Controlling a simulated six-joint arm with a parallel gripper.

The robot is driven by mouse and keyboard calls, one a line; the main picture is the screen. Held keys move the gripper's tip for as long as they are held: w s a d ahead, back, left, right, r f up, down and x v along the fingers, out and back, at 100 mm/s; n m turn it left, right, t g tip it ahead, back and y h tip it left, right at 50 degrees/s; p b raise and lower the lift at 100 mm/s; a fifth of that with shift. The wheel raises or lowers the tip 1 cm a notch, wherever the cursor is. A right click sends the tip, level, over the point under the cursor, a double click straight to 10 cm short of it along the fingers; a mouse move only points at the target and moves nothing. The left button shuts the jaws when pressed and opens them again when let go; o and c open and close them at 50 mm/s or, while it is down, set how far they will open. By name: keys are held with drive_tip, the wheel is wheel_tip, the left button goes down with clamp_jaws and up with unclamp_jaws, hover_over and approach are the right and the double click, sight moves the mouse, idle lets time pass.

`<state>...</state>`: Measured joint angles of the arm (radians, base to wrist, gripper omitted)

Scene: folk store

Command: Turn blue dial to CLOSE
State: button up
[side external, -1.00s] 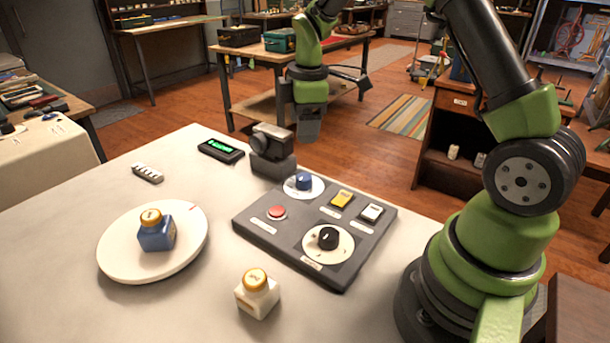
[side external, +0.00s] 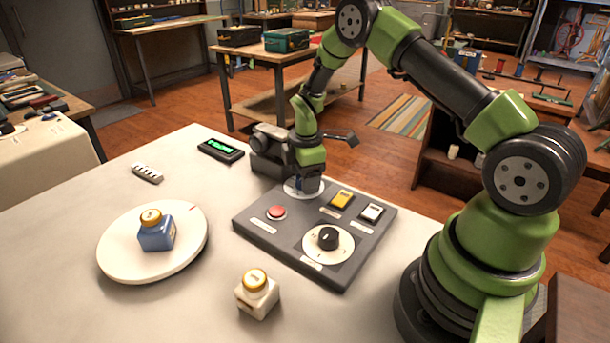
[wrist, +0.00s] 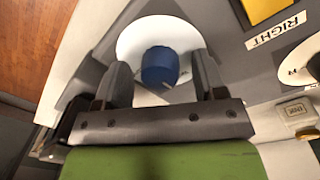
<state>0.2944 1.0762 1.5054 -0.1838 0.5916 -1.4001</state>
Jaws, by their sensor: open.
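The blue dial (wrist: 160,66) sits on a round white plate (wrist: 133,36) on the dark control panel (side external: 260,235). In the wrist view my gripper (wrist: 164,75) is open, with one finger on each side of the dial and a visible gap at both sides. I cannot tell how its height compares with the dial. In the side view my gripper (side external: 306,187) points down over the dial's plate and hides most or all of the dial. The dial's markings cannot be read.
The panel also holds a red button (side external: 277,212), a yellow switch (side external: 342,199), a white switch (side external: 372,212) and a black knob (side external: 328,237). A dark camera-like device (side external: 268,150) stands close behind my gripper. A white turntable (side external: 120,262) bears a blue bottle (side external: 157,232); a white bottle (side external: 257,294) stands in front.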

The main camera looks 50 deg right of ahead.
drive_tip(key=shift+c, duration=0.5)
drive_tip(key=c, duration=0.8)
drive_tip(key=shift+c, duration=0.2)
drive_tip(key=shift+m, duration=0.3)
drive_tip(key=m, duration=0.4)
drive_tip(key=shift+m, duration=0.3)
drive_tip(key=m, duration=0.4)
drive_tip(key=shift+a, duration=0.1)
drive_tip(key=m, duration=0.6)
drive_tip(key=shift+g, duration=0.3)
drive_tip(key=shift+m, duration=2.2)
